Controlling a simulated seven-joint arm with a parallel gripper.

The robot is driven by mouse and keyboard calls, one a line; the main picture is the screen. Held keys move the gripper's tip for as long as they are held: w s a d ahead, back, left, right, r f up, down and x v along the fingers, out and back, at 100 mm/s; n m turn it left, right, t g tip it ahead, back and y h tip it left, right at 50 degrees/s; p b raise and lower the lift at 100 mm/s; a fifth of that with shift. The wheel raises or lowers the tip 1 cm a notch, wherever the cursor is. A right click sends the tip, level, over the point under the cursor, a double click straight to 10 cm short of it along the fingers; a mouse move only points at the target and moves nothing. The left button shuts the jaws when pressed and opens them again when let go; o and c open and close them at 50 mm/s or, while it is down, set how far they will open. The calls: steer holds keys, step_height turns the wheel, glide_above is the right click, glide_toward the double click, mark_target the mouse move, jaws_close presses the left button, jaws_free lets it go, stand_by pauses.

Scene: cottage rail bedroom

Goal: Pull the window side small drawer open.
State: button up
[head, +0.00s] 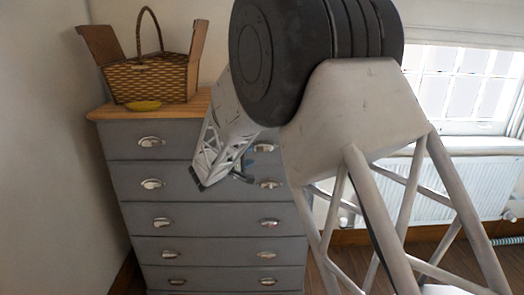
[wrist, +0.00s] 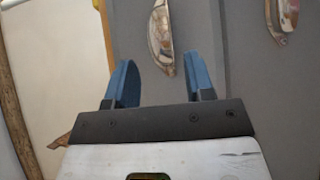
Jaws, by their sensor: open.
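The grey chest of drawers (head: 205,205) stands against the wall, its visible drawers shut. The window side small drawer, at the top right, is mostly hidden behind my arm; part of its cup handle (head: 263,147) shows. My gripper (head: 247,166) is in front of the chest's right side, partly hidden by my arm. In the wrist view my gripper (wrist: 161,82) is open, with two blue fingers apart and nothing between them. A silver cup handle (wrist: 161,35) lies just beyond the fingertips, roughly in line with the gap. Another handle (wrist: 282,18) is further right.
A wicker basket (head: 150,80) with raised flaps and a yellow item (head: 143,106) stand on the chest's wooden top (head: 188,110). The window (head: 465,85) and a white radiator (head: 455,185) are to the right. Wooden floor lies in front of the chest.

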mark_target(263, 150)
steer(key=shift+x, duration=3.55)
steer(key=shift+f, duration=0.2)
jaws_close()
